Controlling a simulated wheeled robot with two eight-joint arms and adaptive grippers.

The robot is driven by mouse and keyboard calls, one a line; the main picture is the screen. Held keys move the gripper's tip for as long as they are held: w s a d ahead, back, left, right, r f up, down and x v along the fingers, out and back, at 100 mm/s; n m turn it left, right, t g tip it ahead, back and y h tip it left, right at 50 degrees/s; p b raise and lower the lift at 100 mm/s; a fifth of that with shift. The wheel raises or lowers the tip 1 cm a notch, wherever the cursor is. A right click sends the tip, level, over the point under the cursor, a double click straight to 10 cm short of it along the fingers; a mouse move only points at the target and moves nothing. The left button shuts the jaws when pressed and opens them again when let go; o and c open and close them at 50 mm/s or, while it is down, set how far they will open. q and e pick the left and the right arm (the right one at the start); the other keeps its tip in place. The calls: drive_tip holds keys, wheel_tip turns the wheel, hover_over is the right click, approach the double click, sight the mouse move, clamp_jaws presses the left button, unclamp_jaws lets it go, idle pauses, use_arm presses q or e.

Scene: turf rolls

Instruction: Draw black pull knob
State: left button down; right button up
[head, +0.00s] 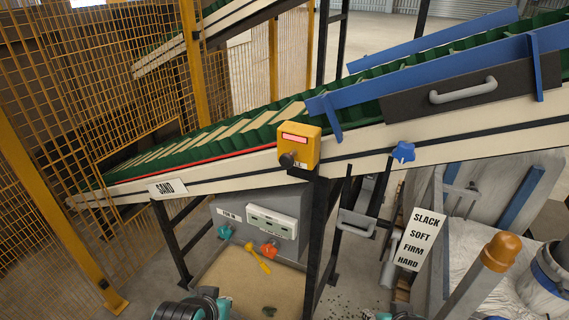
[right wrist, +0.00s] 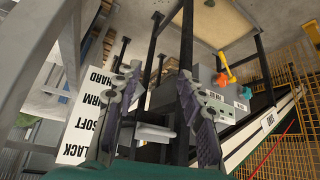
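The black pull knob (head: 287,159) sticks out from the lower left of a yellow box (head: 300,146) with a red display, mounted on the side of the sloping conveyor. No gripper touches it in the head view. Dark and teal parts of my left arm or gripper (head: 205,304) show at the bottom edge; its fingers cannot be made out. Only a sliver of teal, likely my right arm, shows further right at the bottom. In the right wrist view my right gripper (right wrist: 159,75) has its two fingers apart with nothing between them. I cannot make out the knob there.
The green-belted conveyor (head: 230,130) slopes up to the right. A blue knob (head: 403,151) and a grey handle (head: 463,91) are on its side. A SLACK/SOFT/FIRM/HARD sign (head: 420,238), an orange-topped post (head: 501,250) and black legs stand below. Yellow mesh fencing (head: 80,120) is at left.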

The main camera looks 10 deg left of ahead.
clamp_jaws()
idle(1.3)
